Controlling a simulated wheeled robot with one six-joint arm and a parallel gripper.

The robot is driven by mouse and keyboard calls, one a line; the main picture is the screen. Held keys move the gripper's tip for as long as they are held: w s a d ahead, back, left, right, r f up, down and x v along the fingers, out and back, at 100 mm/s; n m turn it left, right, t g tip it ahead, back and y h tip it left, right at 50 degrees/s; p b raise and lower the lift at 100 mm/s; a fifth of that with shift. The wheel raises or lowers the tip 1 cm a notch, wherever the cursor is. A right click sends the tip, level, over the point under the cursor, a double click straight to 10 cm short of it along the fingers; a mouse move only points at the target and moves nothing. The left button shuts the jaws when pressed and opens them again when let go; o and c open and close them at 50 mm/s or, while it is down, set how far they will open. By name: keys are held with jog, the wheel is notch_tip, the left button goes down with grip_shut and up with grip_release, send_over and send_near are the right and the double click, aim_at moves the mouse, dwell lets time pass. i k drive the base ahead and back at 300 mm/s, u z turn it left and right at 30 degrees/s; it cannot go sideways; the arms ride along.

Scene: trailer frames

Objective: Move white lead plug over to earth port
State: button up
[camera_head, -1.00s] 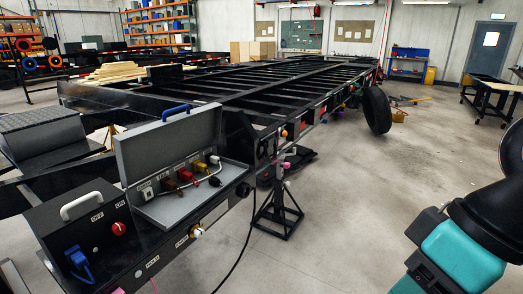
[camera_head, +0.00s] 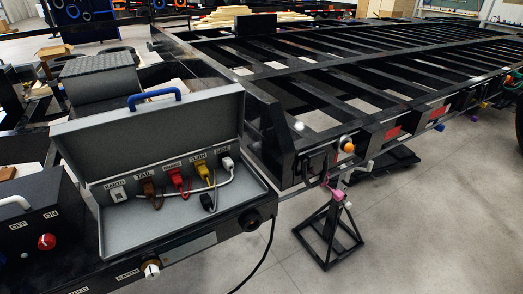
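The open grey control box (camera_head: 150,240) stands at lower left, its lid tilted back. A row of labelled ports runs along its back panel. The port labelled EARTH (camera_head: 118,194) at the left end shows a whitish socket face with no coloured plug in it. A white plug (camera_head: 227,163) sits at the right-end port, whose label I cannot read surely. A white lead (camera_head: 190,193) curves from it leftward under the other plugs. Brown (camera_head: 148,188), red (camera_head: 176,177) and yellow (camera_head: 203,170) plugs sit between. My gripper is not in view.
A black plug (camera_head: 208,201) hangs or lies below the yellow one. A blue handle (camera_head: 154,98) tops the lid. A red knob (camera_head: 46,242) is on the panel at left. The trailer frame (camera_head: 290,150) extends right, with a stand (camera_head: 328,235) beneath. Floor at lower right is clear.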

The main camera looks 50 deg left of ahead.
aim_at(228, 163)
jog(key=u, duration=0.2)
jog(key=i, duration=0.9)
jog(key=u, duration=1.3)
jog(key=i, duration=0.7)
jog(key=u, duration=0.95)
jog(key=i, duration=0.25)
jog(key=z, duration=2.75)
jog(key=k, duration=1.4)
jog(key=u, duration=1)
